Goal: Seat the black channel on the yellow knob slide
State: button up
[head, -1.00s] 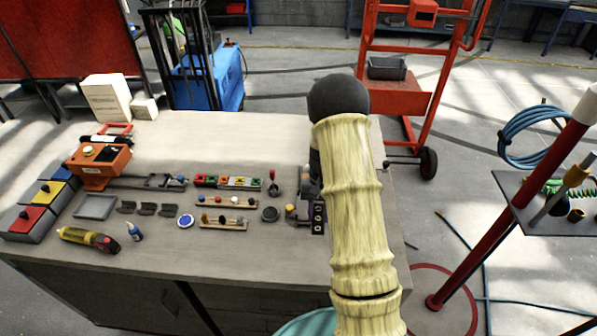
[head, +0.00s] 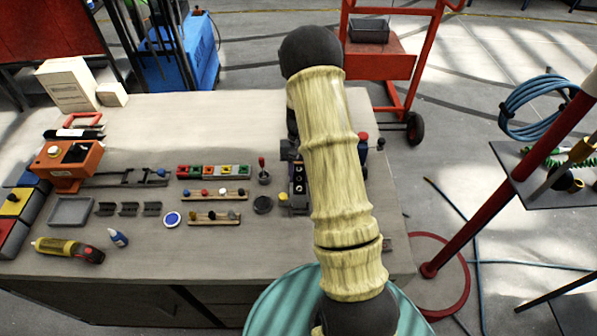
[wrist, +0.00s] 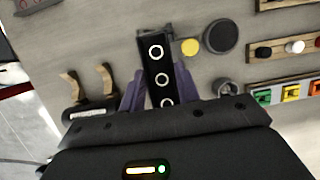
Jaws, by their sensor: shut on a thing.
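My gripper (wrist: 157,88) has purple fingers on both sides of the black channel (wrist: 158,68), a long dark bar with several white-ringed holes, and is shut on it. The channel also shows in the head view (head: 299,180), at the left edge of my pale arm. A yellow knob (wrist: 190,46) lies just right of the channel's far end in the wrist view; it also shows in the head view (head: 284,197). The slide body is mostly hidden by the channel. I cannot tell whether the channel touches it.
A dark round disc (wrist: 220,36) sits right of the yellow knob. A small round cup (wrist: 223,90) and a row of coloured blocks (wrist: 275,94) are nearby. Two curved wooden pieces (wrist: 105,78) stand left of my gripper. My arm hides part of the bench's right side.

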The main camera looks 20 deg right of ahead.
aim_at(298, 179)
jog(key=shift+w+f+b, duration=0.1)
jog(key=shift+f+b, duration=1.6)
jog(key=shift+f, duration=0.75)
jog(key=shift+f+b, duration=0.3)
jog(key=shift+f, duration=0.6)
dwell(0.9)
jog(key=o, duration=1.4)
jog(key=shift+a+r, duration=0.1)
jog(key=shift+a, duration=0.05)
jog(key=shift+c, duration=0.4)
jog(key=shift+o, duration=0.4)
jog(key=shift+r+p, duration=0.8)
jog(key=shift+r, duration=0.15)
jog(key=shift+r+p, duration=0.3)
jog(key=shift+r, duration=0.25)
jog(key=shift+r+p, duration=0.35)
jog(key=shift+r, duration=0.05)
jog(key=shift+r+p, duration=0.7)
jog(key=shift+r, duration=0.35)
